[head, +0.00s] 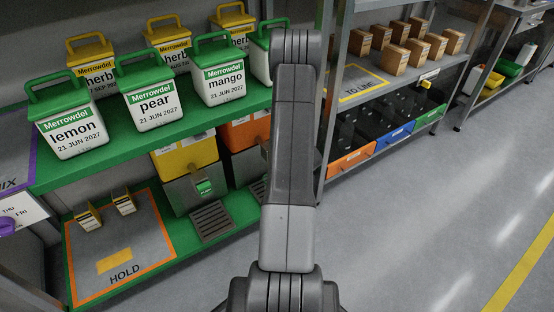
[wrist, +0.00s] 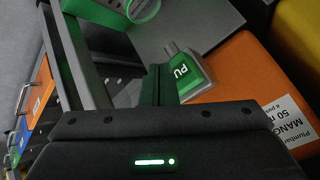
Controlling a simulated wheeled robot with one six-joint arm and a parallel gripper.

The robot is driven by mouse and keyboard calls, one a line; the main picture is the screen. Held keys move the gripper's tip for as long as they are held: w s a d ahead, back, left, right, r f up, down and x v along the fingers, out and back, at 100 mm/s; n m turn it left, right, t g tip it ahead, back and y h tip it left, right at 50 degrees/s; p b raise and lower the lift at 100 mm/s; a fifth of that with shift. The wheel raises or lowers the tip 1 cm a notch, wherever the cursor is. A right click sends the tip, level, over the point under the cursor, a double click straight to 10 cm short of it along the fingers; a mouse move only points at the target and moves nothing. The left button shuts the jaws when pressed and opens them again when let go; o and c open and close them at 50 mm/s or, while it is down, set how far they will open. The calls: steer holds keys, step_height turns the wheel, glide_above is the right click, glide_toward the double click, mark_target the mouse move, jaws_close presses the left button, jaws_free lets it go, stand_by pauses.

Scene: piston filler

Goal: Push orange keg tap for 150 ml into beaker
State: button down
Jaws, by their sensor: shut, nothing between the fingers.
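The orange keg (head: 245,132) stands on the lower green shelf, partly hidden behind my arm in the head view. In the wrist view the orange keg (wrist: 245,85) fills the right side, with a label reading "MANGO", "50 ml" and "a push". Its green tap paddle (wrist: 187,74), partly lettered "PU", sits on a grey mount. My gripper (wrist: 158,72) is shut and empty, its fingertips just left of the paddle; I cannot tell whether they touch it. The gripper is hidden in the head view.
A yellow keg (head: 188,155) with a drip tray (head: 211,220) stands left of the orange one. Labelled jugs (head: 155,102) line the shelf above. A HOLD mat (head: 150,240) lies at lower left. A rack with coloured bins (head: 395,135) stands right; the floor there is clear.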

steer(key=shift+w+a, duration=0.1)
stand_by(0.6)
steer(key=shift+w+a, duration=0.15)
steer(key=shift+w, duration=0.1)
steer(key=shift+w+a+p, duration=0.3)
steer(key=shift+w+a, duration=0.1)
steer(key=shift+w, duration=0.15)
stand_by(0.9)
stand_by(0.4)
steer(key=shift+s+d, duration=0.65)
steer(key=shift+s, duration=0.25)
steer(key=shift+s, duration=0.1)
steer(key=shift+s+d, duration=0.75)
steer(key=shift+s, duration=0.25)
steer(key=shift+s+d, duration=0.7)
steer(key=shift+s, duration=0.25)
stand_by(1.8)
